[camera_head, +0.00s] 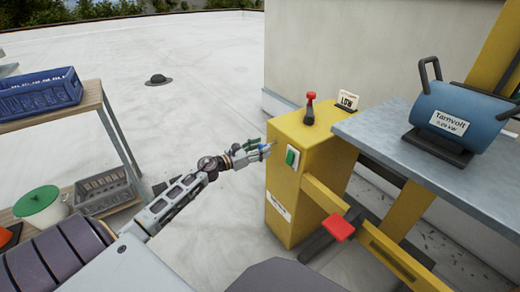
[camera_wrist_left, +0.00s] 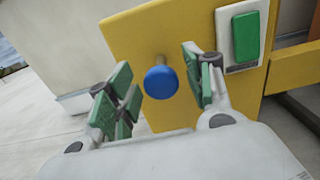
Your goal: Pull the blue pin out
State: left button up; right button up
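The blue pin (camera_wrist_left: 161,82) has a round blue head on a metal shaft and sticks out of the side of the yellow box (camera_head: 289,190). In the left wrist view the head lies between the two green-padded fingers of my left gripper (camera_wrist_left: 155,90), which is open with gaps on both sides. In the head view my left gripper (camera_head: 256,150) is at the box's left face, and the pin's head is small and partly hidden there. My right gripper is not in view.
A green switch (camera_wrist_left: 246,36) sits right of the pin. A red-knobbed lever (camera_head: 310,108) and a LOW sign (camera_head: 347,101) stand on top. A grey platform (camera_head: 385,135) with a blue motor (camera_head: 460,115) is at right. Shelves with a blue crate (camera_head: 40,94) are at left.

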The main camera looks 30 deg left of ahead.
pick_arm(q)
jog(key=shift+s, duration=0.1)
jog(key=v, duration=1.1)
jog(key=shift+s+a, duration=0.2)
jog(key=shift+s, duration=0.15)
dwell(0.5)
jog(key=shift+s+f, duration=0.1)
dwell(0.6)
